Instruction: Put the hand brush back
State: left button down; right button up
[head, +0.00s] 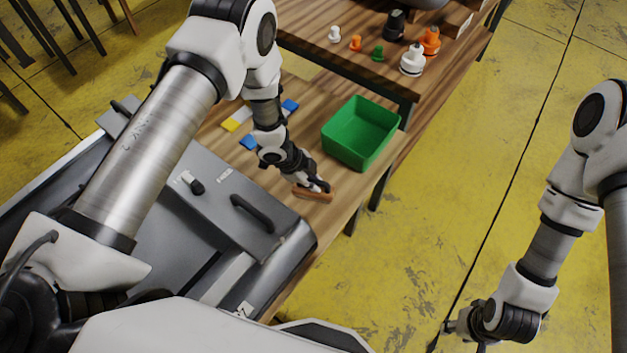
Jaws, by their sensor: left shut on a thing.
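The hand brush (313,194), a small reddish-brown bar, is at the table's near right edge, in front of the green bin. My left gripper (318,187) is shut on it from above. The fingers cover part of the brush, and I cannot tell whether it touches the table. My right gripper (447,333) hangs over the yellow floor at the lower right, away from the table; its fingers are too small and angled to read.
A green open bin (358,133) stands on the wooden table behind the brush. Blue and yellow pieces (237,121) lie to the left. A grey metal case with a handle (253,213) is near my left arm. A raised shelf (330,55) holds several valves and fittings.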

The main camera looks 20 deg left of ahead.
pick_arm(q)
jog(key=c, duration=1.2)
grip_release()
jog(key=shift+f, duration=0.1)
jog(key=shift+o, duration=0.2)
jog(key=shift+r, duration=0.25)
jog(key=v, duration=1.2)
jog(key=shift+f, duration=0.1)
